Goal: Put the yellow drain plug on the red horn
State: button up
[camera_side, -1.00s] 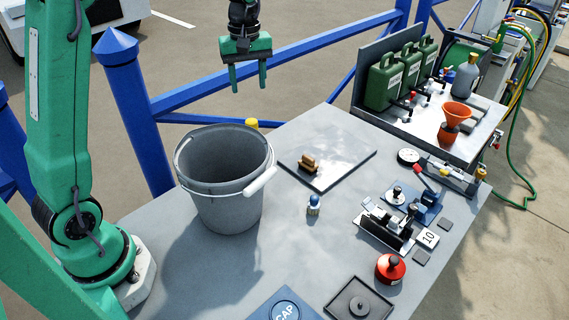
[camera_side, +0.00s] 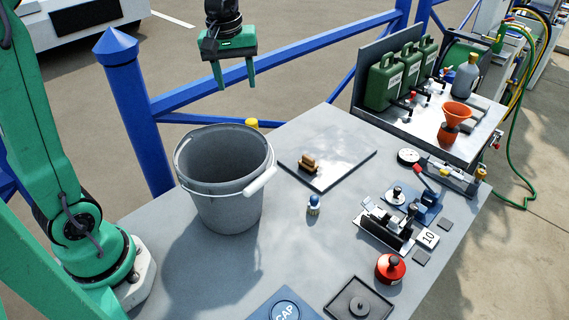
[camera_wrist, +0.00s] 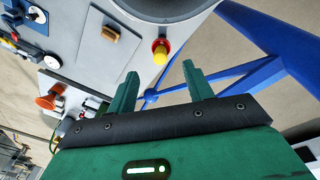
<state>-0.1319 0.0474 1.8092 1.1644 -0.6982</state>
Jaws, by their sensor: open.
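A yellow piece (camera_side: 252,123), which looks like the drain plug, shows behind the grey bucket's rim. In the wrist view this yellow piece (camera_wrist: 160,58) stands near the table edge with a red part (camera_wrist: 161,44) beneath it; I cannot tell whether both are one thing. A round red piece with a knob (camera_side: 390,268) sits at the table's front right; it may be the red horn, but I cannot be sure. My gripper (camera_side: 234,84) is open and empty, high above the railing beyond the bucket. In the wrist view, its fingertips (camera_wrist: 160,73) are apart, with the yellow piece beyond them.
The grey bucket (camera_side: 220,195) stands close beside the yellow piece. A pale board (camera_side: 335,165) bears a brown block (camera_side: 308,164). The blue railing (camera_side: 300,62) runs behind the table. Fixtures crowd the right side.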

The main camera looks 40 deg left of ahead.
jog(key=s+d+m+t, duration=0.2)
jog(key=s+m, duration=0.2)
jog(key=s, duration=0.4)
jog(key=s+d+f+m+t, duration=0.1)
jog(key=s+d+m+t, duration=0.1)
jog(key=s+m, duration=0.3)
jog(key=shift+s+d+m, duration=0.3)
jog(key=shift+s+d, duration=0.35)
jog(key=shift+s, duration=1.65)
jog(key=shift+f, duration=0.1)
